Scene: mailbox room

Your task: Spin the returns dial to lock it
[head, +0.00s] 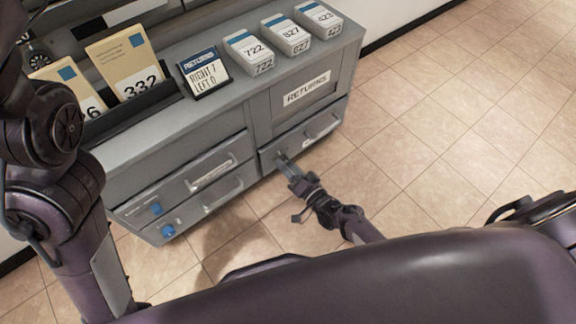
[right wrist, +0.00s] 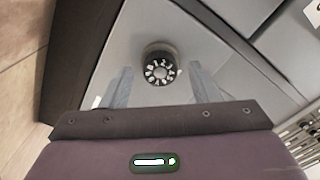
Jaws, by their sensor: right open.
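The returns dial (right wrist: 161,70) is a round black knob with white digits on a grey drawer front in the right wrist view. My right gripper (right wrist: 163,76) is open, with one finger on each side of the dial; I cannot tell whether they touch it. In the head view my right gripper (head: 285,163) reaches the left part of the lower right drawer (head: 305,137) and hides the dial. A card (head: 204,74) on the cabinet top reads "RETURNS RIGHT 7 LEFT 0". My left arm is at the left, its gripper out of view.
Numbered boxes (head: 250,52) and envelopes (head: 127,65) stand on top. The tiled floor (head: 440,140) to the right is clear.

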